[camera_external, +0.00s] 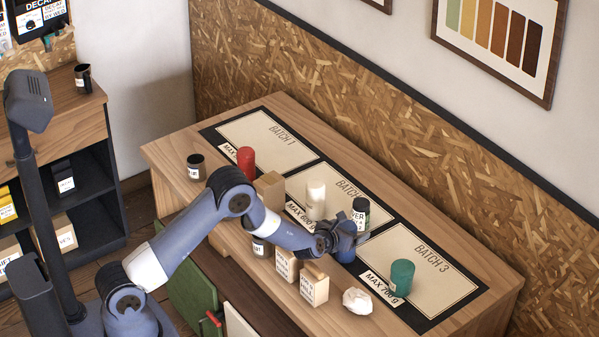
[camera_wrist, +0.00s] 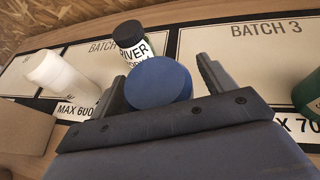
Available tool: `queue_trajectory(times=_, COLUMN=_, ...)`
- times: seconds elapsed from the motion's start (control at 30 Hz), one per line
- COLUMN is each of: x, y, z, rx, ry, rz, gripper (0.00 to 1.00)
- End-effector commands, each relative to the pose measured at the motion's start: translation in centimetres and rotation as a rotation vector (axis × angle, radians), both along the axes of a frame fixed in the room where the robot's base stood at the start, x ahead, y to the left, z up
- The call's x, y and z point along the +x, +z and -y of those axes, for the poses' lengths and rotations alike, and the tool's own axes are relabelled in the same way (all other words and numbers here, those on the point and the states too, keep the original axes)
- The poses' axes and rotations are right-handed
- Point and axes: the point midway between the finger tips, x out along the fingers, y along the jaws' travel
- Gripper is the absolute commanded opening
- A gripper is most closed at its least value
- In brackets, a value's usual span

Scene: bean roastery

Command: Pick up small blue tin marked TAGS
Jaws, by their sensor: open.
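A small dark blue tin (camera_wrist: 158,84) shows its round lid in the wrist view, between the two fingers of my gripper (camera_wrist: 165,82). The fingers are open, one on either side of it, with a gap visible at least on the right. In the external view my gripper (camera_external: 345,236) is over the table and hides most of the tin; a blue part of it (camera_external: 346,256) shows just below the fingers. No TAGS marking is visible. I cannot tell how deep the fingers sit around the tin.
A black-lidded RIVER jar (camera_wrist: 130,40) stands right behind the tin. A white cylinder (camera_external: 315,200) is to the left and a green tin (camera_external: 401,277) to the right. Small cartons (camera_external: 314,287) and a crumpled white lump (camera_external: 357,301) lie along the front edge.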

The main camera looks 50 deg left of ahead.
Motion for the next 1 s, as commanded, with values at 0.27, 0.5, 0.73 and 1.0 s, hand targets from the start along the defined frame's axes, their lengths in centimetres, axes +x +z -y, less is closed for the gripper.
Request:
queue_trajectory(times=0.27, x=0.46, y=-0.27, z=-0.16, rx=0.000, ry=0.000, rz=0.000, gripper=0.77)
queue_trajectory(times=0.5, x=0.44, y=-0.26, z=-0.15, rx=0.000, ry=0.000, rz=-0.001, gripper=0.64)
queue_trajectory(times=0.73, x=0.44, y=-0.24, z=-0.15, rx=0.000, ry=0.000, rz=-0.001, gripper=0.46)
queue_trajectory(times=1.0, x=0.43, y=-0.25, z=-0.15, rx=0.000, ry=0.000, rz=-0.001, gripper=0.23)
